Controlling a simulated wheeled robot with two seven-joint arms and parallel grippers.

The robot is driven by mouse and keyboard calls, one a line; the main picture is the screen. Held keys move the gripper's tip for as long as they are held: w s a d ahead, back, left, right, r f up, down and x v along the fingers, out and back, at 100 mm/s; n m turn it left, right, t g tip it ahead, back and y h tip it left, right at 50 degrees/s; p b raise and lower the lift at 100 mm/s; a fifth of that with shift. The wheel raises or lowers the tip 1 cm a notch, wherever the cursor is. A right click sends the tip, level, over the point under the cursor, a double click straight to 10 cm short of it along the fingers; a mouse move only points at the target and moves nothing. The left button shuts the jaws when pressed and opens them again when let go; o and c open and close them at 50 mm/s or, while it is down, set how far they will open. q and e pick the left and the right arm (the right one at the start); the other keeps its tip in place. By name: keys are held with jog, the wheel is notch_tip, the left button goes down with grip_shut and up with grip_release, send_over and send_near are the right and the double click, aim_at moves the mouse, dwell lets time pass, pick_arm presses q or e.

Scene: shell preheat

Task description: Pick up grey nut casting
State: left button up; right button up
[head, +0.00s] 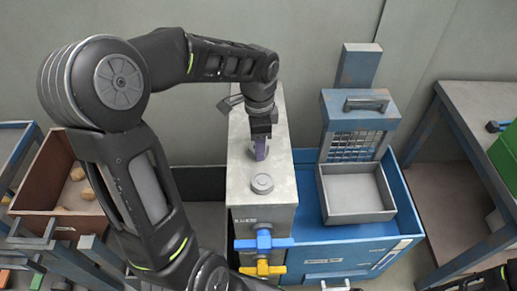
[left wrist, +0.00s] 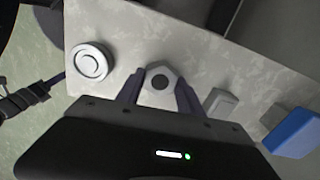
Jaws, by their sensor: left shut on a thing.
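The grey nut casting (left wrist: 158,95) shows in the left wrist view as a six-sided piece with a dark round hole. It is between the two purple fingers of my left gripper (left wrist: 160,92), which are shut on it. In the head view, my left gripper (head: 261,152) points down over the top of the grey cabinet (head: 240,185). The nut is hidden there by the gripper. I cannot tell whether the nut touches the cabinet top. My right gripper is not clearly in view.
A round grey piece (head: 262,184) stands on the cabinet top near the gripper. Right of the cabinet is a blue unit with a grey tray (head: 355,216) and raised mesh door (head: 352,143).

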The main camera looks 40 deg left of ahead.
pick_arm(q)
grip_shut()
jog(key=shift+r, duration=0.1)
notch_tip(320, 180, up, 10)
dwell(0.3)
jog(key=shift+d+f, duration=0.1)
jog(key=shift+f, duration=0.1)
dwell(0.4)
